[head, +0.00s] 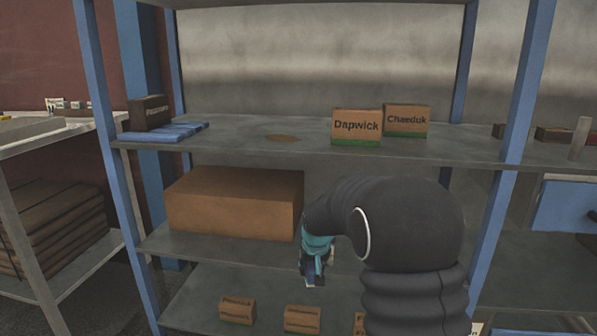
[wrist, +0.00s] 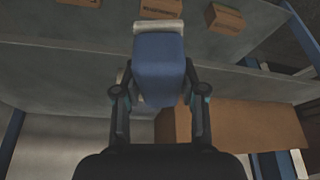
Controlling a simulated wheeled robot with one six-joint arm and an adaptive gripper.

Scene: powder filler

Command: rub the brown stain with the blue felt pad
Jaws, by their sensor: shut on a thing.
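The brown stain (head: 283,138) is a flat, faint oval patch on the upper grey shelf, left of the Dapwick box. My gripper (head: 313,268) hangs well below that shelf, in front of the rack near the large brown carton. In the wrist view my gripper (wrist: 160,88) is shut on the blue felt pad (wrist: 160,75), a blue block with a pale band at its far end. Only a small dark blue part of the pad (head: 316,282) shows in the head view. The pad is apart from the stain.
The Dapwick box (head: 356,127) and Chaeduk box (head: 407,120) stand right of the stain. Blue folded cloths (head: 165,133) and a dark box (head: 150,112) lie left. A large carton (head: 235,202) fills the middle shelf's left. Small boxes (head: 237,311) stand below. Blue posts (head: 520,100) flank the rack.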

